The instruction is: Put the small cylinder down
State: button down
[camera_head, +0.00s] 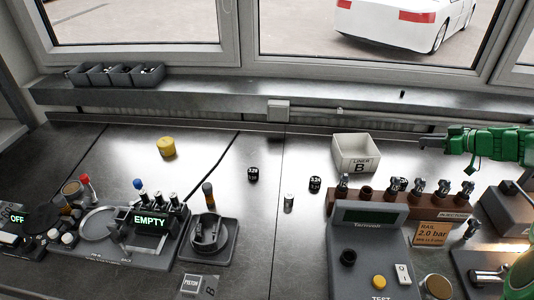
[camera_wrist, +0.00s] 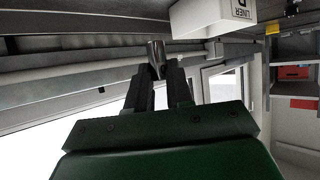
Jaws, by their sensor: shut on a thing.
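My gripper (camera_head: 430,141) is at the right of the head view, its fingers pointing left above the bench, to the right of the white box marked LINER B (camera_head: 356,155). In the wrist view my gripper (camera_wrist: 158,80) is shut on a small grey metal cylinder (camera_wrist: 155,54), whose end sticks out beyond the fingertips. In the head view the held cylinder is too small to make out clearly. The white box also shows at the top of the wrist view (camera_wrist: 215,22). Another small silver cylinder (camera_head: 289,202) stands upright on the bench (camera_head: 265,225).
Two black pieces with number labels (camera_head: 253,174) (camera_head: 315,184) stand mid-bench. A brown injector rack (camera_head: 420,210) and a grey test unit (camera_head: 370,240) fill the right front. A yellow cylinder (camera_head: 166,147) stands left. The bench between the yellow cylinder and LINER B box is mostly free.

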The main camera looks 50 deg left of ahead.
jog(key=shift+n+g, duration=0.6)
jog(key=s+a, duration=0.3)
jog(key=s+a+r, duration=0.1)
jog(key=s+a, duration=0.2)
jog(key=a, duration=0.1)
jog(key=s+a, duration=0.3)
jog(key=a, duration=0.1)
jog(key=shift+a+r, duration=0.15)
jog(key=shift+a, duration=0.1)
jog(key=s+a+r+n+g, duration=0.1)
jog(key=s+a, duration=0.6)
jog(key=s, duration=0.6)
jog(key=s+a+n+g+h, duration=0.15)
jog(key=s+a, duration=0.45)
jog(key=s, duration=0.6)
jog(key=s+a+r+n+g, duration=0.1)
jog(key=s+a+g, duration=0.1)
jog(key=s+a, duration=0.8)
jog(key=shift+n, duration=0.25)
jog(key=w+a+f, duration=0.1)
jog(key=a+f, duration=0.5)
jog(key=w+a+f, duration=0.1)
jog(key=a+f, duration=0.1)
jog(key=f, duration=0.1)
jog(key=shift+w+a+f, duration=0.1)
jog(key=shift+w+a, duration=0.2)
jog(key=shift+a, duration=0.1)
jog(key=shift+w+a+f, duration=0.2)
jog(key=shift+a+f, duration=0.2)
jog(key=shift+f, duration=1.65)
